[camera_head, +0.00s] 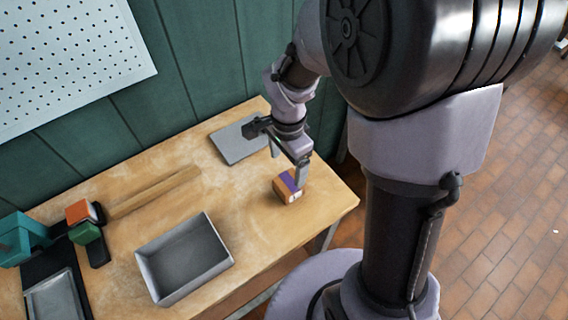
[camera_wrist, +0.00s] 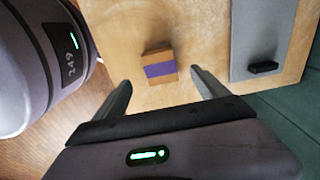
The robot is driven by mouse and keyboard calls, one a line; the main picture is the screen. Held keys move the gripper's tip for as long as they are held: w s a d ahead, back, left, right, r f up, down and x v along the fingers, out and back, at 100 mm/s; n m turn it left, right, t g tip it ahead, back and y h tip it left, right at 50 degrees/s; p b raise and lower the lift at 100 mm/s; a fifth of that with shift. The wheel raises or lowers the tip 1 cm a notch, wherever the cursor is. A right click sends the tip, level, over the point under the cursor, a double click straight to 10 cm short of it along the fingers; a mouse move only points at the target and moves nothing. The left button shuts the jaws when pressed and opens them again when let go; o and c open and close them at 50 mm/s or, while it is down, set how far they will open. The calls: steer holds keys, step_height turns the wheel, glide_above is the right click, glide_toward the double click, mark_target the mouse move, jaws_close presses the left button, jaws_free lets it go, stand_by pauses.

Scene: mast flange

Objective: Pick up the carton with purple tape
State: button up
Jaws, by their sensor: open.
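The carton with purple tape (camera_head: 288,186) is a small brown box near the right end of the wooden workbench. It also shows in the wrist view (camera_wrist: 160,68), with the purple band across its middle. My gripper (camera_head: 287,169) is above the bench beside the carton, and one finger overlaps the carton's edge in the head view. In the wrist view my gripper (camera_wrist: 160,88) is open and empty, its two fingers apart. The carton lies ahead of the gap between the fingertips, with no visible contact.
A grey metal tray (camera_head: 159,289) stands on the bench's front. A grey plate (camera_head: 237,140) with a dark block on it lies at the back. A wooden strip (camera_head: 155,192), an orange-topped item (camera_head: 80,212) and a teal object (camera_head: 22,238) are to the left. Bare wood surrounds the carton.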

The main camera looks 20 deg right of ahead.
mark_target(289, 180)
step_height(289, 180, down, 5)
steer(key=shift+w+f+b, duration=0.1)
steer(key=shift+b, duration=0.6)
steer(key=f+b, duration=0.1)
steer(key=f, duration=0.2)
steer(key=f+b, duration=0.1)
steer(key=f, duration=0.1)
steer(key=shift+d+f+b, duration=0.15)
steer(key=shift+d+b, duration=0.15)
steer(key=shift+b, duration=0.05)
steer(key=shift+c, duration=1.1)
steer(key=c, duration=1.5)
steer(key=shift+r, duration=0.2)
